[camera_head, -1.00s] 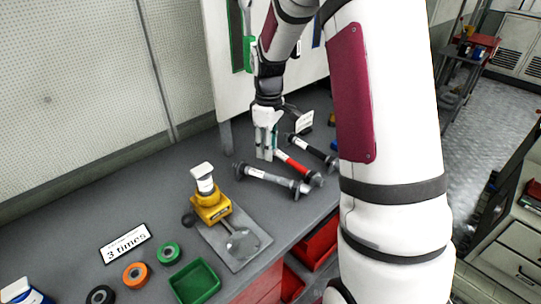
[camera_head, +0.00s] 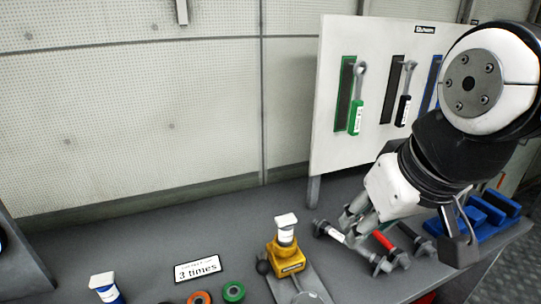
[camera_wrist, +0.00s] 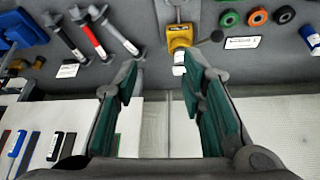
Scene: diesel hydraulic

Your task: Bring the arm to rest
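My gripper (camera_head: 357,226) is at the right of the head view, tilted down to the left and overlapping the rods on the bench in the picture. In the wrist view my gripper (camera_wrist: 163,65) shows two green-padded fingers spread apart with nothing between them. Three rods with end fittings lie on the bench: one with a white label (camera_head: 345,241), a red one (camera_head: 384,242) and a dark one (camera_head: 411,236). They also show at the upper left of the wrist view. The fingers look clear of them, though the exact height is hard to tell.
A yellow pump-like device (camera_head: 286,262) with a white top stands on the grey bench (camera_head: 130,262). A "3 times" sign (camera_head: 197,270) and green (camera_head: 233,291) and orange rings are left of it. A white panel (camera_head: 330,120) holds wrenches behind. Blue holders (camera_head: 490,215) lie right.

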